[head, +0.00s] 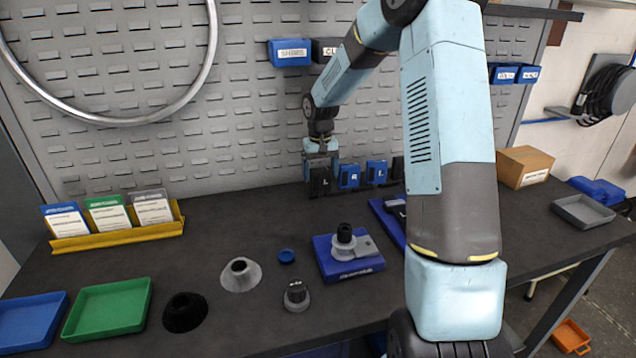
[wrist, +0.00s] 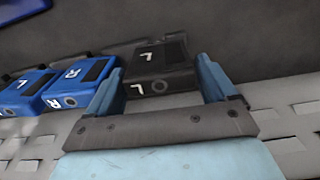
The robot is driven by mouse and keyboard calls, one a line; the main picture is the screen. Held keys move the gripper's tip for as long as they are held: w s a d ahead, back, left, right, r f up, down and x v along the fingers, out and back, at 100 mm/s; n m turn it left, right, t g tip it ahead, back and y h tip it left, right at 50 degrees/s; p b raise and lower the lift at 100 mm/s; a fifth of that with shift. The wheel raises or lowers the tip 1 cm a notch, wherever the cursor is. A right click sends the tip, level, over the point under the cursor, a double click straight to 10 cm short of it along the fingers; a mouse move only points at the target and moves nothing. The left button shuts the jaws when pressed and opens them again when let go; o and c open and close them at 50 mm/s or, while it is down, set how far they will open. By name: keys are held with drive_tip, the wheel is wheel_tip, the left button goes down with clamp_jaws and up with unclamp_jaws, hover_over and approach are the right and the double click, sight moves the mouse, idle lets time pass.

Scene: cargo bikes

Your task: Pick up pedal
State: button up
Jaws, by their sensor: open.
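A row of pedals stands on the bench against the pegboard. A black pedal marked L (head: 320,182) is at the left end. Beside it are a blue pedal marked R (head: 349,176), another blue pedal (head: 376,172) and a dark one (head: 398,168) partly hidden by my arm. My gripper (head: 321,160) is directly over the black L pedal. In the wrist view my open gripper (wrist: 160,80) has one finger on each side of the black pedal (wrist: 163,62). The left finger lies between it and the nearest blue pedal (wrist: 75,85). I cannot tell whether the fingers touch it.
A blue block (head: 345,268) holds a grey clamp-like part. Cones (head: 241,276), a small knob (head: 296,297), a green tray (head: 108,308) and a yellow card rack (head: 117,235) stand on the bench. A cardboard box (head: 524,167) is at right. Bins hang above.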

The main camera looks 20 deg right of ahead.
sight(320, 180)
drive_tip(key=shift+f, duration=1.6)
drive_tip(key=shift+c, duration=0.4)
drive_tip(key=c, duration=0.7)
